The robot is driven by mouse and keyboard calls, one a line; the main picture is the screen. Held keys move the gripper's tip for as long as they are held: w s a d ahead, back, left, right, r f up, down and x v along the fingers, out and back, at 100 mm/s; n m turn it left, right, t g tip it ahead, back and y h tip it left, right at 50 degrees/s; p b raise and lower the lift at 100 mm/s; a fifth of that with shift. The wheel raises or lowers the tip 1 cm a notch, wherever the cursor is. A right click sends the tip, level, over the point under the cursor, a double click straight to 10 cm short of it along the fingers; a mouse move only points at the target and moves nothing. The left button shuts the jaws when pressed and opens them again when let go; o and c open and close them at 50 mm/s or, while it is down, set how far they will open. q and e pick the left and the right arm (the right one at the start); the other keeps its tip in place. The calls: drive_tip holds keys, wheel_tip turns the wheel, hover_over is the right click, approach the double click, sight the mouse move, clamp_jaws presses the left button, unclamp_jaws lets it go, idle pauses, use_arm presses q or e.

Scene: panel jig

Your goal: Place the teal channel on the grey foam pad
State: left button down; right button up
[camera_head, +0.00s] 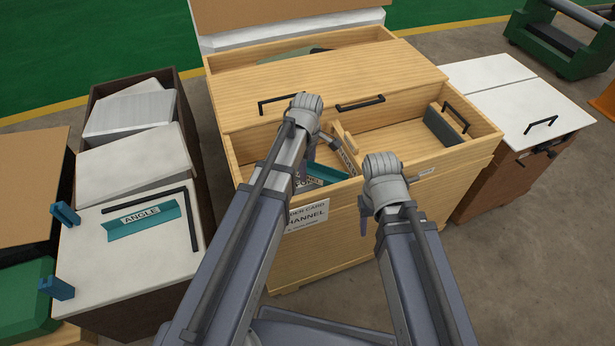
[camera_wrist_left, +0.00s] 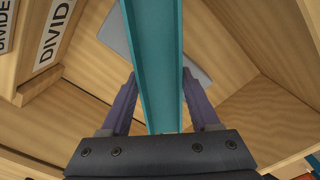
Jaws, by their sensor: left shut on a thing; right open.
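A long teal channel (camera_wrist_left: 157,35) runs up the middle of the left wrist view. My left gripper (camera_wrist_left: 160,76) is shut on it, with a finger at each side. In the head view my left arm reaches over the wooden cabinet's open drawer, and its wrist hides most of the fingers. Teal pieces (camera_head: 328,172) with a label show in the left compartment; I cannot tell which is the held one. A grey slab (camera_wrist_left: 115,36), perhaps the foam pad, lies beyond the channel. A dark grey slab (camera_head: 445,125) shows in the right compartment. My right gripper (camera_head: 363,217) is open and empty at the drawer's front.
The wooden cabinet (camera_head: 400,165) has divider walls and a top panel with black handles. A board with a teal angle (camera_head: 143,220) and blue blocks (camera_head: 65,214) stands at left. A white-topped cabinet (camera_head: 500,90) stands at right. Floor is free at lower right.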

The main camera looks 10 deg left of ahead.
sight(308, 174)
use_arm(q)
drive_tip(key=shift+f+b, duration=1.45)
drive_tip(key=shift+f, duration=0.3)
drive_tip(key=shift+f, duration=0.15)
drive_tip(key=shift+c, duration=0.6)
unclamp_jaws()
